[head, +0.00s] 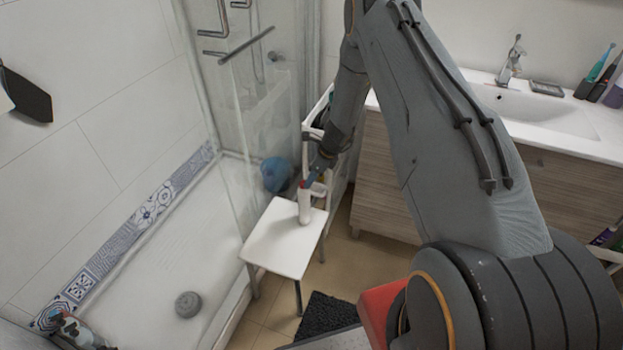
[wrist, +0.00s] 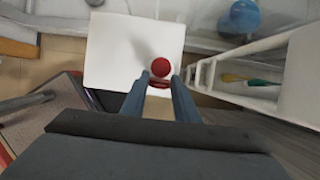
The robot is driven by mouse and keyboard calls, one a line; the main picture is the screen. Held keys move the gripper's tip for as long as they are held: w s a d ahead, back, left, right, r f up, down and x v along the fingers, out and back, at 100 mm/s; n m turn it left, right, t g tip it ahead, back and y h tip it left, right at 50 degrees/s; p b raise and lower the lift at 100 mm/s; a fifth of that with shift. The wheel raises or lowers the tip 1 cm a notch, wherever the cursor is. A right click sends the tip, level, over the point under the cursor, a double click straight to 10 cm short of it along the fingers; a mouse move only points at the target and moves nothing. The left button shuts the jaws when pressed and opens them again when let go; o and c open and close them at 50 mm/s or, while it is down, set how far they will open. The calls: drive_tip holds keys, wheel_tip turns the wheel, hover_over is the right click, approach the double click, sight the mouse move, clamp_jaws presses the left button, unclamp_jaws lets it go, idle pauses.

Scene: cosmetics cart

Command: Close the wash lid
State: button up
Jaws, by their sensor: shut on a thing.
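The wash bottle (head: 304,207) is white and stands upright on a small white stool (head: 283,240) in the head view. My gripper (head: 312,180) reaches down to its top from the upper right. In the wrist view my gripper (wrist: 162,78) has its two fingers on either side of the red wash lid (wrist: 160,67), shut on it. The lid shows as a round red disc with a darker red band just below it. The wrist view shows the stool (wrist: 110,45) behind. Whether the lid touches the bottle all round is hidden by the fingers.
A white cart (head: 341,165) stands close beside the stool on the right. A blue ball-like object (head: 276,174) is behind the stool by the shower glass. The washbasin cabinet (head: 385,185) is to the right. A dark mat (head: 325,313) lies in front of the stool.

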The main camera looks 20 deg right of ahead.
drive_tip(key=shift+w+a+h+b, duration=0.15)
drive_tip(key=shift+h+b, duration=0.15)
drive_tip(key=shift+b, duration=0.1)
drive_tip(key=g+h+b, duration=0.1)
drive_tip(key=b, duration=0.1)
drive_tip(key=g+h+b, duration=0.1)
drive_tip(key=b, duration=0.1)
drive_tip(key=shift+w+a, duration=0.35)
drive_tip(key=shift+a, duration=0.05)
drive_tip(key=h+b, duration=0.1)
drive_tip(key=g+b, duration=0.1)
drive_tip(key=shift+w+a+h+b, duration=0.15)
drive_tip(key=shift+a+h+b, duration=0.1)
drive_tip(key=shift+h+b, duration=0.15)
drive_tip(key=shift+a+g+h+b, duration=0.1)
drive_tip(key=shift+g+h+b, duration=0.2)
drive_tip(key=shift+b, duration=0.15)
drive_tip(key=o, duration=1.1)
drive_tip(key=shift+r, duration=0.1)
